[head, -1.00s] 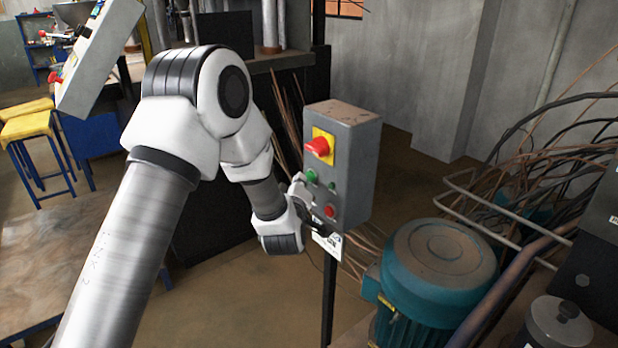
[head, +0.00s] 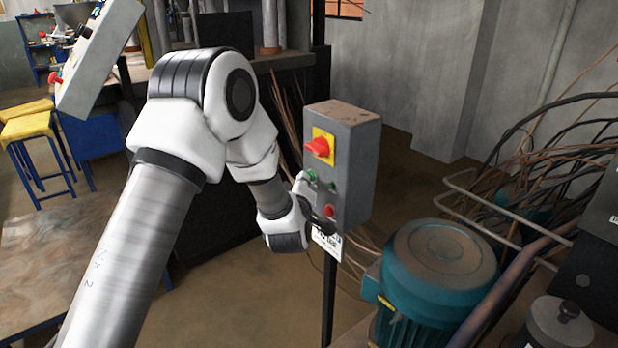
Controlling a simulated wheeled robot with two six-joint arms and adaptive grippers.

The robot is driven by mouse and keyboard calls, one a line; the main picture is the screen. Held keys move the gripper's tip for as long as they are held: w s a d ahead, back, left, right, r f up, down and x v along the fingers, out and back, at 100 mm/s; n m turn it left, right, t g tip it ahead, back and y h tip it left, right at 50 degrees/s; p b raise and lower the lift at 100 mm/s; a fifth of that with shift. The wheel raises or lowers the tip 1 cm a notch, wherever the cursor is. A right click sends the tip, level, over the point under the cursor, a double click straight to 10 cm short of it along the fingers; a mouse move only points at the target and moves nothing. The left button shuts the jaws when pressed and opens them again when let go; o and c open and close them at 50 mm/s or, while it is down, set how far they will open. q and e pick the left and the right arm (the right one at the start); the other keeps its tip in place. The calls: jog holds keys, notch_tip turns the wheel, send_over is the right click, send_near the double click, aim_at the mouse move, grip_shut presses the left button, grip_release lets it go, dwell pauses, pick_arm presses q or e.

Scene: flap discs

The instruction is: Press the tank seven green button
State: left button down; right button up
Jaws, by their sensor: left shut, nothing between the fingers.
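A grey control box (head: 354,160) stands on a dark post near the middle of the head view. Its front has a red rotary switch on a yellow plate (head: 320,147), a green button (head: 311,175), another small green button (head: 332,187) and a red button (head: 329,211). A white label (head: 326,240) hangs at its lower edge. My left gripper (head: 327,227) is shut and empty, its dark tips in front of the lower part of the box, just below the red button. I cannot tell whether the tips touch the box. My right gripper is not in view.
A teal motor (head: 437,279) stands right of the post, with tangled cables (head: 545,170) and pipes behind it. Another grey box with a red switch (head: 98,58) is at upper left. Yellow stools (head: 27,125) stand at far left.

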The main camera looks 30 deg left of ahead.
pick_arm(q)
jog(key=shift+w+d, duration=0.1)
jog(key=shift+w, duration=0.05)
dwell(0.4)
jog(key=shift+s+a, duration=0.35)
jog(key=shift+s, duration=0.45)
jog(key=s, duration=0.1)
jog(key=s+a, duration=0.1)
jog(key=s, duration=0.1)
jog(key=s+a, duration=0.1)
jog(key=shift+s, duration=0.3)
dwell(0.5)
